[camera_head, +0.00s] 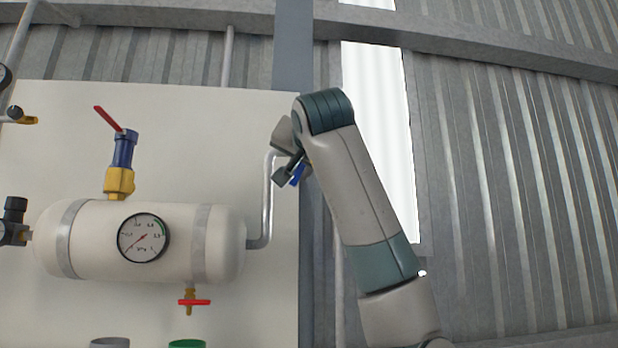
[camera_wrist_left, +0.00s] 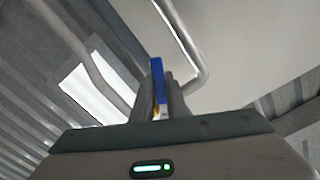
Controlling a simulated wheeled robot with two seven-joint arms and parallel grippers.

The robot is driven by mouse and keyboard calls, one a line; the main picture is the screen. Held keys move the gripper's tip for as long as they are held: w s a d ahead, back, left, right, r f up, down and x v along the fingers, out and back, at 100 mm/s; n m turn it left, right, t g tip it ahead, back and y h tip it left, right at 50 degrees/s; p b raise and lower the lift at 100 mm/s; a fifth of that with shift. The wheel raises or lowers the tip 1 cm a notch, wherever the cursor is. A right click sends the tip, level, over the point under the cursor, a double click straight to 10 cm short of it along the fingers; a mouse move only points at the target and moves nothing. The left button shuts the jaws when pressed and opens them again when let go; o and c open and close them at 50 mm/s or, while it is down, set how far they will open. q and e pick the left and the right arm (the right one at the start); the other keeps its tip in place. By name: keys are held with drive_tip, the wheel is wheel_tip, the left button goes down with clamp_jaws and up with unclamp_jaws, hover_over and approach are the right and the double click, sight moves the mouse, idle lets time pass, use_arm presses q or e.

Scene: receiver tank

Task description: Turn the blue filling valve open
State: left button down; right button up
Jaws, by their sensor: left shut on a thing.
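The blue filling valve (camera_head: 297,175) shows as a small blue handle by the bent grey pipe at the right edge of the white panel. My left gripper (camera_head: 286,164) is at this handle and hides most of the valve. In the left wrist view the blue handle (camera_wrist_left: 157,68) stands up between the fingers of my left gripper (camera_wrist_left: 162,92), which is shut on it. A bit of yellow shows below the blue there. I cannot tell the valve's exact angle. My right gripper is in neither view.
A cream tank (camera_head: 170,270) with a pressure gauge (camera_head: 144,237) is left of my arm. A red-handled blue valve (camera_head: 123,150) stands on top, and a red-handled drain (camera_head: 190,301) hangs below. The bent pipe (camera_head: 266,205) runs close beside the gripper. Corrugated wall is at right.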

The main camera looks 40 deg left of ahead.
use_arm(q)
drive_tip(key=shift+s, duration=0.1)
drive_tip(key=shift+r+m, duration=0.1)
drive_tip(key=shift+m, duration=0.2)
drive_tip(key=c, duration=1.7)
unclamp_jaws()
drive_tip(key=shift+c, duration=0.2)
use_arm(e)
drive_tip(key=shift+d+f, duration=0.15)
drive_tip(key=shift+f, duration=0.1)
